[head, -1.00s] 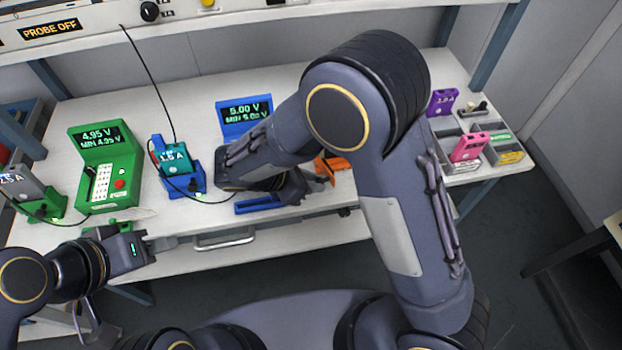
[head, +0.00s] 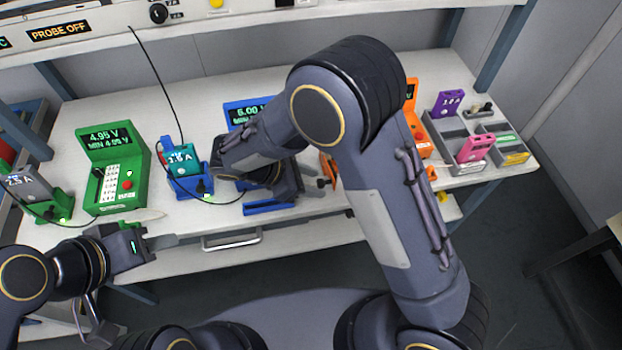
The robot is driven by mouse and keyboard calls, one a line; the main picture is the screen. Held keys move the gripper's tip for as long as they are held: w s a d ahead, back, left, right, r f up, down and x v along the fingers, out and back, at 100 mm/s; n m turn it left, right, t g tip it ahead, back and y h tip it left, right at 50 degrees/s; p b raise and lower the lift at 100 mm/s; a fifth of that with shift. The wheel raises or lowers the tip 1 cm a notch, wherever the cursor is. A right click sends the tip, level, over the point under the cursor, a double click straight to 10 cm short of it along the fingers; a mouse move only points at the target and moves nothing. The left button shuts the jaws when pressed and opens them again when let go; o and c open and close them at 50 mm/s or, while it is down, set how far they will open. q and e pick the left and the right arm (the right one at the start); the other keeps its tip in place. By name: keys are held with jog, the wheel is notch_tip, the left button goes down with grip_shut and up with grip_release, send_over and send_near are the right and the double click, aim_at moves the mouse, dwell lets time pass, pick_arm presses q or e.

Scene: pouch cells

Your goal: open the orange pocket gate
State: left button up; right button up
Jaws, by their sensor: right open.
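An orange part (head: 327,167), probably the front of the orange tester with its gate, shows just left of my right upper arm. Most of it is hidden behind that arm. The orange tester's upright (head: 411,100) and an orange front piece (head: 432,173) show to the right of the arm. I cannot tell how the gate stands. My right gripper (head: 316,178) is open, its fingers pointing right close to the orange part. I cannot tell whether they touch. My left gripper (head: 165,241) hangs by the bench's front edge, and its jaw state is unclear.
A blue tester (head: 246,110) stands behind my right wrist. A green tester (head: 112,170) and a teal cell (head: 180,159) in a blue holder are to the left. A grey tray (head: 448,130) with purple and pink cells is at right. A thin cable crosses the bench.

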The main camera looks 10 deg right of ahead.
jog(key=v, duration=0.7)
jog(key=shift+a+r, duration=0.3)
jog(key=s+d+r+m+g+y, duration=0.2)
jog(key=d+r+m+y, duration=0.25)
jog(key=d, duration=0.35)
jog(key=s+d+r+m+t+y, duration=0.1)
jog(key=s+d+m+t+y, duration=0.2)
jog(key=s+m, duration=0.4)
jog(key=s+d+r+m+t+y, duration=0.2)
jog(key=s+d+m+t+y, duration=0.1)
jog(key=s+d+m+y, duration=0.2)
jog(key=shift+s+d+r+m+t+y, duration=0.15)
jog(key=shift+s+d+m+t+y, duration=0.25)
jog(key=shift+s+d+m, duration=1.05)
jog(key=shift+w+d+m, duration=0.2)
jog(key=shift+w+m, duration=0.25)
jog(key=shift+m, duration=0.35)
